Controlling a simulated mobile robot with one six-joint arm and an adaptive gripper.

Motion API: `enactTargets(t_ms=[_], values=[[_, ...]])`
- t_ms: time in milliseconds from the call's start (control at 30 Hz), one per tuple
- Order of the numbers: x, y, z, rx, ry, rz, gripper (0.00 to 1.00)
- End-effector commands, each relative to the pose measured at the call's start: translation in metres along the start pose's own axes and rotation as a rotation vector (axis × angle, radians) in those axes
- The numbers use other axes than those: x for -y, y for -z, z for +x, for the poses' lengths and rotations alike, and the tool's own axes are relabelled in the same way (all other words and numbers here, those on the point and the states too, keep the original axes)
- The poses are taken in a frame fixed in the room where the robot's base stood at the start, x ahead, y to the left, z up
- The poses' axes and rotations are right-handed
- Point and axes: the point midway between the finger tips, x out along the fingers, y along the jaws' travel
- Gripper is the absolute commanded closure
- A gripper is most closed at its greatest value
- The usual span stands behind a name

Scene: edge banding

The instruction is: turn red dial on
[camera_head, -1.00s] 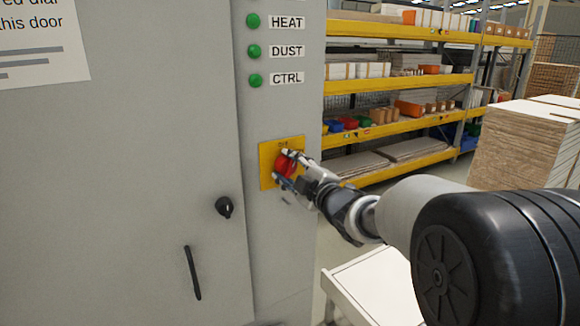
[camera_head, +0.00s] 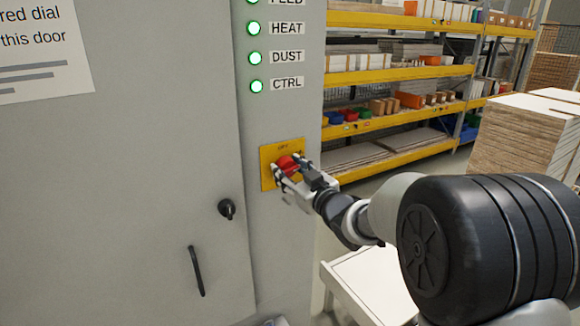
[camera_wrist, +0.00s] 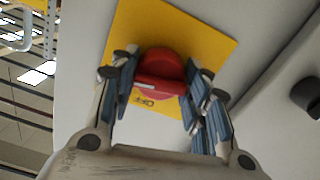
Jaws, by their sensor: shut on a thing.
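The red dial (camera_head: 287,164) sits on a yellow plate (camera_head: 268,178) on the grey cabinet's front. The lettering "OFF" is readable on the plate. In the wrist view the red dial (camera_wrist: 160,75) has a raised bar across it and lies between my two fingers. My gripper (camera_head: 287,172) is shut on the dial, with a finger at each side; it also shows in the wrist view (camera_wrist: 158,90). The lamps (camera_head: 255,57) beside the labels HEAT, DUST and CTRL glow bright with pale centres. The fingers hide part of the dial in the head view.
The cabinet door (camera_head: 130,180) on the left is closed, with a black knob (camera_head: 232,209) and a black handle (camera_head: 196,270). A white table (camera_head: 365,280) stands under my arm. Yellow shelves (camera_head: 400,73) and stacked boards (camera_head: 520,140) stand behind on the right.

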Motion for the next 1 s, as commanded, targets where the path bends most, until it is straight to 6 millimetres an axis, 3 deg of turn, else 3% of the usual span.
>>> enactTargets(t_ms=[400, 967, 1000], values=[[-0.0001, 0.0004, 0.0001, 0.000, 0.000, 0.190, 0.81], [-0.0001, -0.0001, 0.0001, 0.000, 0.000, 0.218, 0.81], [-0.0001, -0.0001, 0.0001, 0.000, 0.000, 0.218, 0.55]])
